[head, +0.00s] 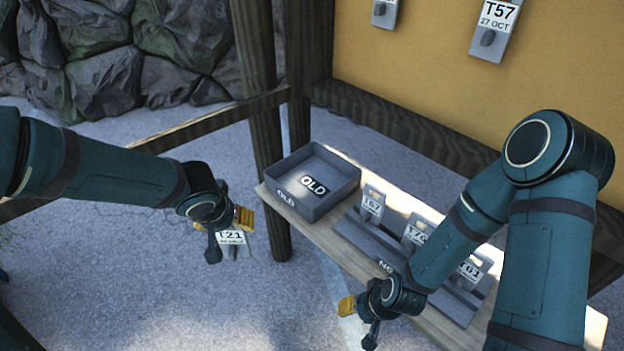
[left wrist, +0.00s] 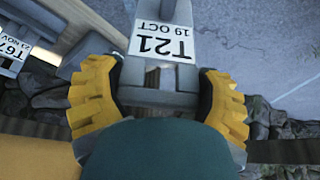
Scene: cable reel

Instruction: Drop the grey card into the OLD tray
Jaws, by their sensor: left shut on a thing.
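A grey card (head: 235,250) with a white label reading T21 hangs from my left gripper (head: 236,217). In the left wrist view the yellow fingers of my left gripper (left wrist: 160,95) are shut on the card (left wrist: 155,75), whose label reads T21, 19 OCT. The grey OLD tray (head: 345,197) sits on the wooden shelf, to the right of the held card. Its inside looks empty apart from an OLD label on its floor. The held card is apart from the tray. My right gripper (head: 347,305) is over the shelf's front edge; its fingers are too small to judge.
A grey rack (head: 365,240) with several labelled cards stands on the shelf (head: 318,232), right of the tray and partly behind my right arm. A wooden post (head: 268,150) rises behind the tray's left side. More cards hang on the yellow board (head: 420,75).

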